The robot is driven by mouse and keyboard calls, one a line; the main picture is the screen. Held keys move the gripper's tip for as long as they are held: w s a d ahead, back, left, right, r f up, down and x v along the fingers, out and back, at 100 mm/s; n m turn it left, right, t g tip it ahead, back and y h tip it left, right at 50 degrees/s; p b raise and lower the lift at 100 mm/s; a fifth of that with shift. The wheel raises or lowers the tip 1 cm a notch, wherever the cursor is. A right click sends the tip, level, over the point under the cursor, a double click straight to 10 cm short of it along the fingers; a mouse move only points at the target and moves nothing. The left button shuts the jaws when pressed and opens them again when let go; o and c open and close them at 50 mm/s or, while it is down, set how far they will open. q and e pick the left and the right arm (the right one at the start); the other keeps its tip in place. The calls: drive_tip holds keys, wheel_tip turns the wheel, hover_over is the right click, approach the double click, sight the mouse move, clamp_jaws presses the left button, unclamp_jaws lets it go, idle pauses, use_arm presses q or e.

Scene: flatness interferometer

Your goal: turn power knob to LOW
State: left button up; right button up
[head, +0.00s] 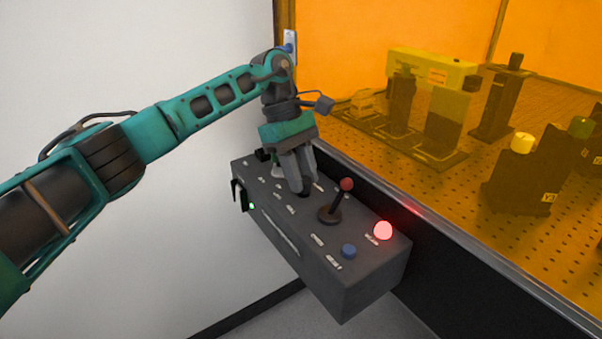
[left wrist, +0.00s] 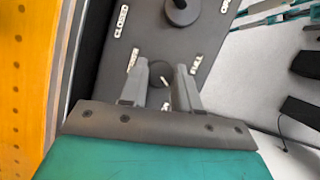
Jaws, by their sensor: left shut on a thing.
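The power knob (left wrist: 160,74) is a small dark round knob on the top face of the grey control box (head: 345,285). My left gripper (head: 299,190) points down onto the box and is shut on the knob, one finger on each side. In the left wrist view the gripper (left wrist: 164,88) has the knob between its fingertips. In the head view the fingers mostly hide the knob. My right gripper is not in view.
A lever with a red ball (head: 347,184) stands close to the gripper on the box. A glowing red button (head: 383,231) and a blue button (head: 348,251) are nearer the front end. An orange-windowed enclosure (head: 370,30) with optical parts borders the box on the right.

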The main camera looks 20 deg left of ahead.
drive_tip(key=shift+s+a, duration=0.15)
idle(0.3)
use_arm(q)
drive_tip(key=o, duration=1)
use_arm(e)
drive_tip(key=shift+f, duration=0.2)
use_arm(q)
drive_tip(key=shift+o, duration=0.2)
drive_tip(key=p+v, duration=0.1)
drive_tip(key=v, duration=1.2)
drive_tip(key=shift+p, duration=0.4)
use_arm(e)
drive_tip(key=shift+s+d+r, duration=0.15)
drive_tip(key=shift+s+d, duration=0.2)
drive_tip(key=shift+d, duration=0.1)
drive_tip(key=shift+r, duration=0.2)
